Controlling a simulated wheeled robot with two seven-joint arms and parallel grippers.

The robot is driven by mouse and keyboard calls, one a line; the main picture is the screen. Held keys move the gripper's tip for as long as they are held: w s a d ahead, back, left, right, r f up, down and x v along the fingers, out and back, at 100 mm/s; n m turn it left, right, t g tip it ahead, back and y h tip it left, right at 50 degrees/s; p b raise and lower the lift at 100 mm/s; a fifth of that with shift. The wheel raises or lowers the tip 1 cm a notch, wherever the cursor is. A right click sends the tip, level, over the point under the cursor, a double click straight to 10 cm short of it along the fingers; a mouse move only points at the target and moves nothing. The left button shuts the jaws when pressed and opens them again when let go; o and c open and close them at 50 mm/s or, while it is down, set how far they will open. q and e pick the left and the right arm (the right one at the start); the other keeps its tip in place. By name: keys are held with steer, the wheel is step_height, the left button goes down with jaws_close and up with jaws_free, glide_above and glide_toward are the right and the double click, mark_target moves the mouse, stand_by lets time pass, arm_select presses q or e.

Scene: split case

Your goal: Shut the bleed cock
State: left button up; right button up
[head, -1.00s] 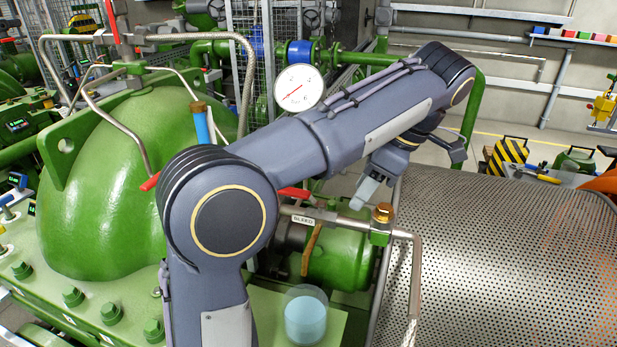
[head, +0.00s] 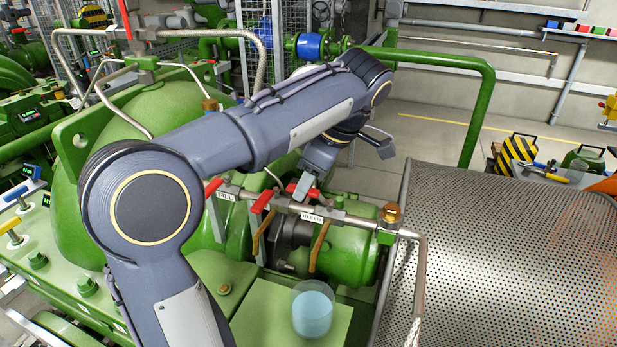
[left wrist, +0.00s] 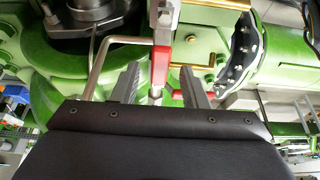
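The bleed cock is on a thin steel pipe above the BLEED label (head: 312,217) in the head view. Its red lever (head: 293,189) is partly hidden by my left gripper. My left gripper (head: 306,186) reaches down from above, with its fingertips at or just above this lever; I cannot tell whether they touch it. In the left wrist view, the two fingers of my left gripper (left wrist: 160,78) are apart. A red lever (left wrist: 160,65) shows in the gap between them, with nothing clamped. My right gripper is not in view.
Another red lever (head: 263,200) and the FILL lever (head: 214,187) sit left along the pipe. A clear beaker of blue liquid (head: 312,312) stands below on a green ledge. A perforated guard (head: 500,250) is at the right. Green piping (head: 485,110) rises behind.

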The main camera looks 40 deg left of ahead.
arm_select(q)
jaws_close()
steer(key=n, duration=0.1)
steer(key=s+n+g, duration=0.1)
steer(key=n, duration=0.1)
steer(key=shift+d+h, duration=0.25)
steer(key=shift+h, duration=0.15)
jaws_free()
stand_by(0.4)
